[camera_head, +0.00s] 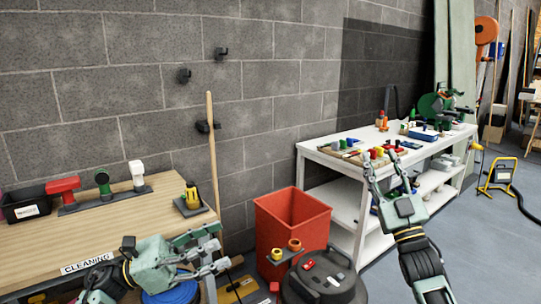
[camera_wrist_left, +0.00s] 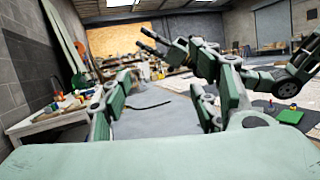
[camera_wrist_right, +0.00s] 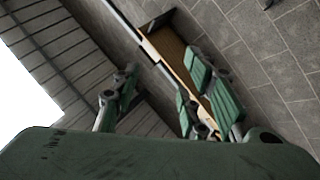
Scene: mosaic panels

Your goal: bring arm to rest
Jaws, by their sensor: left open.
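My left gripper (camera_head: 220,250) is low in front of the wooden workbench (camera_head: 120,228) in the head view, fingers pointing right. Its fingers are spread with nothing between them, as the left wrist view (camera_wrist_left: 162,70) also shows. My right gripper (camera_head: 381,162) is raised, fingers pointing up, and overlaps the white table (camera_head: 330,160) in the picture. Its fingers stand apart and empty in the right wrist view (camera_wrist_right: 163,75), which faces a block wall and a roof. Whether the right fingers touch the table cannot be told.
A red bin (camera_head: 291,222) stands between the benches, with a dark round lidded container (camera_head: 325,280) before it. A wooden pole (camera_head: 212,150) leans at the wall. The workbench holds a black box (camera_head: 27,204) and a yellow-black tool (camera_head: 192,197).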

